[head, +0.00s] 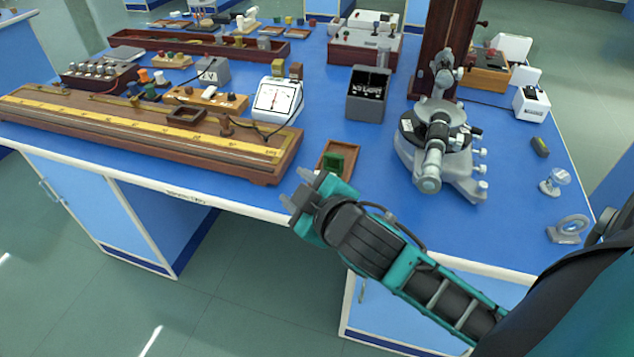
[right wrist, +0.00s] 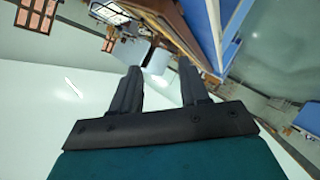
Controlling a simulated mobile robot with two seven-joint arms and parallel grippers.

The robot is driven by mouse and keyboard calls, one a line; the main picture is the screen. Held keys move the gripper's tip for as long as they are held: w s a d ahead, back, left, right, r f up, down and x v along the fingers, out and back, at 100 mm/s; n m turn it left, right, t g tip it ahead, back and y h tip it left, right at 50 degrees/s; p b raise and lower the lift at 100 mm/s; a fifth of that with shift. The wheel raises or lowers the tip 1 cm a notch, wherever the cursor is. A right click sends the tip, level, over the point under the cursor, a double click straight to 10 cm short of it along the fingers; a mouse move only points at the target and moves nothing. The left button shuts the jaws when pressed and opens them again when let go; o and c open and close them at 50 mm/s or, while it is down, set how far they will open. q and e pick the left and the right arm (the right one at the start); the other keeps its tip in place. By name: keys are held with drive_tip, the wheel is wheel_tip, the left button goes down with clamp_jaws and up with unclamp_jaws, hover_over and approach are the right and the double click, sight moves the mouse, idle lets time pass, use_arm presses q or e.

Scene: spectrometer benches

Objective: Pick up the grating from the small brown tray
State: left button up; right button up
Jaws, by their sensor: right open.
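The small brown tray (head: 350,152) lies on the blue bench top near its front edge, left of the spectrometer. The grating (head: 334,163) is a small green piece in this tray. My right gripper (head: 299,188) is in front of the bench's front edge, below and left of the tray in the head view. Its two fingers are apart with nothing between them. In the right wrist view the open right gripper (right wrist: 160,68) points past the edge of the bench, and I cannot make out the grating there. My left gripper is not in view.
A spectrometer (head: 437,145) stands right of the tray. A long wooden board with a yellow scale (head: 140,128) lies to the left. A black-and-grey box (head: 368,95) and a white meter (head: 277,98) stand behind. Bare blue bench lies between tray and spectrometer.

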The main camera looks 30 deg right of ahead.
drive_tip(key=w+a+r+n+t+y, duration=0.1)
drive_tip(key=w+a+r+n+y, duration=0.1)
drive_tip(key=a+r+n+y, duration=0.55)
drive_tip(key=w+a+r+n+t+y, duration=0.1)
drive_tip(key=w+a+r+n+y, duration=0.15)
drive_tip(key=r+n+y, duration=0.85)
wheel_tip(320, 180, down, 8)
drive_tip(key=s+n+g+h, duration=0.1)
drive_tip(key=n+g+h, duration=0.3)
drive_tip(key=n+g, duration=0.8)
drive_tip(key=d+f+n+h, duration=0.3)
drive_tip(key=d+h, duration=0.3)
drive_tip(key=d, duration=0.5)
drive_tip(key=d+f+n+h, duration=0.4)
drive_tip(key=d+h, duration=0.1)
drive_tip(key=d, duration=0.7)
drive_tip(key=shift+m, duration=0.25)
drive_tip(key=x, duration=0.7)
drive_tip(key=shift+a+r, duration=0.1)
drive_tip(key=shift+a, duration=0.1)
drive_tip(key=x, duration=0.5)
drive_tip(key=shift+s+d+f, duration=0.1)
drive_tip(key=shift+d+f, duration=0.05)
drive_tip(key=shift+f, duration=0.1)
